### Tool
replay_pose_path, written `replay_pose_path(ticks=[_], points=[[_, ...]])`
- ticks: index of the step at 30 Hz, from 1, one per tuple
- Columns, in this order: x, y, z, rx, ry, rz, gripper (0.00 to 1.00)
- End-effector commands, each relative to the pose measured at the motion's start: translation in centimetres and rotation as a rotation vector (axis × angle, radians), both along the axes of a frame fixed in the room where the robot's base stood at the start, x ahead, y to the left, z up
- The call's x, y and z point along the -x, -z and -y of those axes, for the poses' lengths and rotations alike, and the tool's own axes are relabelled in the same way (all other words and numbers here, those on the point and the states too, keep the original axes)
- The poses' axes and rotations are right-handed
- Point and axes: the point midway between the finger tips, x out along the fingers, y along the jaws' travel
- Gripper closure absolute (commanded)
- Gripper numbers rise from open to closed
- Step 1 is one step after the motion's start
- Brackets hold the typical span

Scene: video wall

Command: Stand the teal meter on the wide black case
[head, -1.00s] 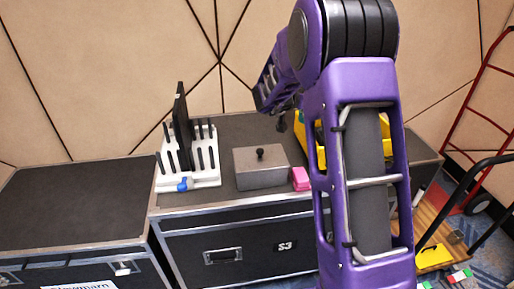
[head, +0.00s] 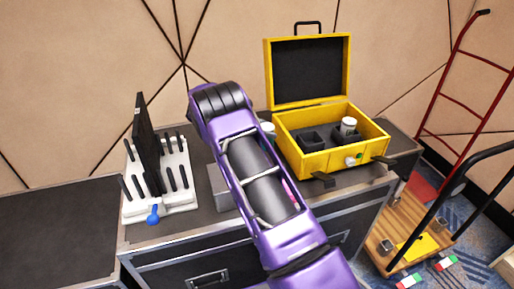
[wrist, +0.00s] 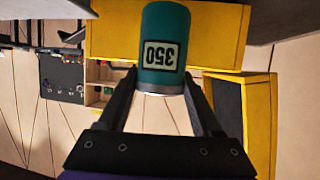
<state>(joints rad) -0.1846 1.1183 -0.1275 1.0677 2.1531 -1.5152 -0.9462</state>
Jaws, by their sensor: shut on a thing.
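The teal meter (wrist: 165,30) is a short cylinder with a pale rim and a label reading 350, upside down in the wrist view. My gripper (wrist: 161,80) is shut on it, one finger on each side. In the head view my arm hides the gripper, and I cannot make out the meter. A long black case with metal edges (head: 190,238) stands in the middle; another black case (head: 55,225) stands at left. I cannot tell for certain which is the wide one. The left case's visible top is bare.
An open yellow case (head: 300,160) with dark holders and a white-topped cylinder (head: 348,126) sits on the middle case's right. A white rack (head: 160,205) with black uprights stands on its left; a grey box (head: 222,190) is partly behind my arm. A red hand truck (head: 440,110) stands at right.

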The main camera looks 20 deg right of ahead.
Motion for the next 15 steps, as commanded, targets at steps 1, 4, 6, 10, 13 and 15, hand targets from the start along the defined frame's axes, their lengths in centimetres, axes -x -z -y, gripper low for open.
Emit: replay_pose_path(ticks=[1, 4, 6, 10, 13, 15], points=[[0.0, 1.3, 0.0, 0.003, -0.002, -0.002, 1.00], [-0.1, 2.5, 0.0, 0.002, -0.003, 0.001, 1.00], [0.0, 3.1, 0.0, 0.001, -0.002, 0.001, 1.00], [0.0, 4.7, 0.0, 0.002, -0.003, 0.000, 1.00], [-0.1, 6.1, 0.0, 0.002, -0.003, 0.001, 1.00], [0.0, 6.5, 0.0, 0.001, -0.002, 0.002, 1.00]])
